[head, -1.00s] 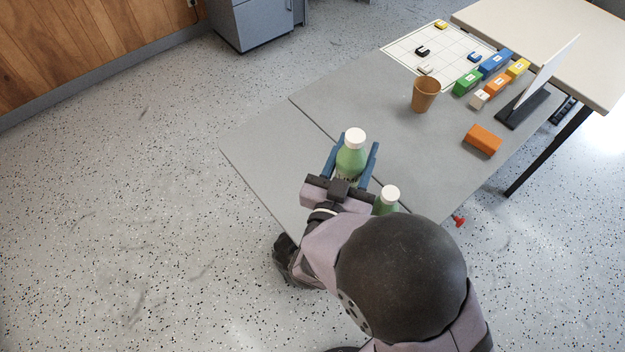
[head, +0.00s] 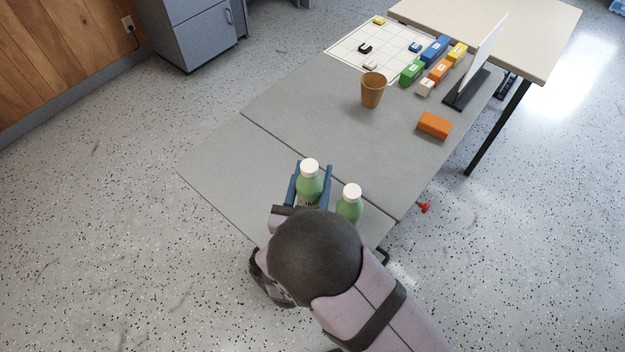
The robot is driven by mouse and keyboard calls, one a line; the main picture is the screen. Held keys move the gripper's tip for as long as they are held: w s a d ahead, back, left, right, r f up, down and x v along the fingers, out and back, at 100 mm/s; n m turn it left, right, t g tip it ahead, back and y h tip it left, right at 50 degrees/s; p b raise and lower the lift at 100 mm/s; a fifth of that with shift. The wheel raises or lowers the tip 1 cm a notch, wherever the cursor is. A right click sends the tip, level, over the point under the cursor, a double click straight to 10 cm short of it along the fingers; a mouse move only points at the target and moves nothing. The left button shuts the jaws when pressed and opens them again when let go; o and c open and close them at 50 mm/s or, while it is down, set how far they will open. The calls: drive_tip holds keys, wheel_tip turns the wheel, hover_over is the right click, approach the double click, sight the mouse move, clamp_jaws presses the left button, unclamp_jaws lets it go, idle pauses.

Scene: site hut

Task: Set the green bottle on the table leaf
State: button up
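Two green bottles with white caps are in the head view. One green bottle (head: 309,185) is upright between the blue fingers of my gripper (head: 311,187), which is shut on it. It is over the grey table leaf (head: 230,165), the near-left section beyond a dark seam. Its base is hidden by my gripper, so I cannot tell whether it touches the leaf. The other green bottle (head: 349,208) stands upright just right of my gripper, near the seam, its lower part hidden by my arm.
An orange-brown cup (head: 373,90) and an orange block (head: 434,125) stand on the main tabletop (head: 330,130). Several coloured blocks, a white upright panel (head: 484,48) and a grid sheet (head: 348,51) are further back. A red knob (head: 424,207) sits at the right edge. The leaf's left part is clear.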

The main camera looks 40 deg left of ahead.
drive_tip(key=shift+f, duration=1.3)
drive_tip(key=shift+f, duration=0.2)
drive_tip(key=o, duration=1)
drive_tip(key=shift+o, duration=0.2)
drive_tip(key=shift+r, duration=0.25)
drive_tip(key=b+v, duration=0.2)
drive_tip(key=v, duration=1)
drive_tip(key=shift+b, duration=0.3)
